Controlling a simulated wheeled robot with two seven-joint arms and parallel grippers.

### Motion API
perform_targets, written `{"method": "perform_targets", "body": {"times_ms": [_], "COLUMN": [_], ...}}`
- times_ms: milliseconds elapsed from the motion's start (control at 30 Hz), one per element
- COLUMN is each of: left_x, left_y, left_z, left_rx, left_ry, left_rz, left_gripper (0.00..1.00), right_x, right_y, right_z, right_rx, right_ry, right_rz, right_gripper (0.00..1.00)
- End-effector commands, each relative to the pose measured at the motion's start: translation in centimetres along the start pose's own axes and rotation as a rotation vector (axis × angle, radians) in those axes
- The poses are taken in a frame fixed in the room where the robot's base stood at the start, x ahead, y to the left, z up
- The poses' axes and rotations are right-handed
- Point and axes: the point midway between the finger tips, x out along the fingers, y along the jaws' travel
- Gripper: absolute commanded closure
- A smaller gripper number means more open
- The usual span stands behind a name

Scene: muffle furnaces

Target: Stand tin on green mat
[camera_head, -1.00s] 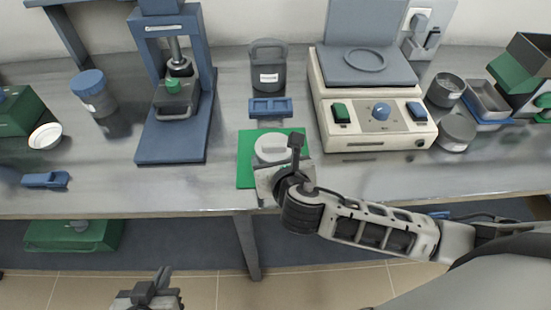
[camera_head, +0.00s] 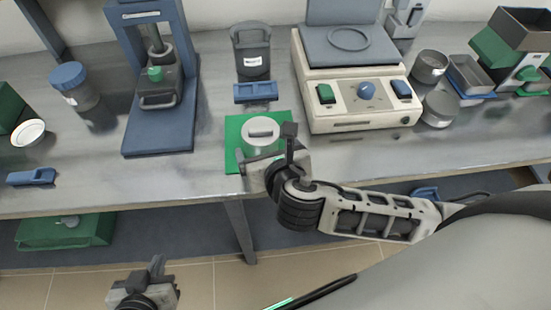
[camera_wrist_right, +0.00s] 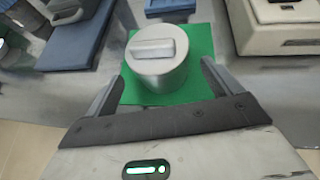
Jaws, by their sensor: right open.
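The tin (camera_head: 261,133) is a pale grey cylinder with a raised bar on its lid. It stands upright on the green mat (camera_head: 235,128), and it also shows in the right wrist view (camera_wrist_right: 157,65) with the mat (camera_wrist_right: 202,42) around it. My right gripper (camera_head: 262,160) is at the near edge of the mat. In the right wrist view its open fingers (camera_wrist_right: 162,88) lie on either side of the tin's near part, with gaps visible. My left gripper (camera_head: 150,275) is low in front of the table, away from the mat; its jaw state is unclear.
A blue tray (camera_head: 255,92) and a dark grey lidded container (camera_head: 251,50) stand behind the mat. A blue press (camera_head: 158,140) is to the left, and a hotplate-like instrument (camera_head: 350,115) to the right. Bare tabletop lies left of the mat.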

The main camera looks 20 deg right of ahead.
Motion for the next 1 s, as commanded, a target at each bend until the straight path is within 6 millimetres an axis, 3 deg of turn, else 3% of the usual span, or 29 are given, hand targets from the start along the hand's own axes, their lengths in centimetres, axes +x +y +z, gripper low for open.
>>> {"method": "perform_targets", "body": {"times_ms": [200,400,1000], "left_x": [-0.1,-0.1,0.0], "left_y": [-0.1,-0.2,-0.2], "left_z": [-0.2,-0.4,-0.1], "left_rx": [0.002,0.003,0.000], "left_ry": [-0.002,0.001,-0.002], "left_rz": [-0.002,-0.005,-0.007], "left_gripper": [1.00,1.00,1.00], "right_x": [-4.9,-7.5,-8.2], "right_y": [0.0,0.0,0.0], "right_z": [0.0,-0.1,0.0], "right_rx": [-0.001,-0.001,-0.001], "right_ry": [0.002,0.002,0.001], "right_rz": [0.003,0.001,-0.001], "right_gripper": [0.10,0.10,0.10]}}
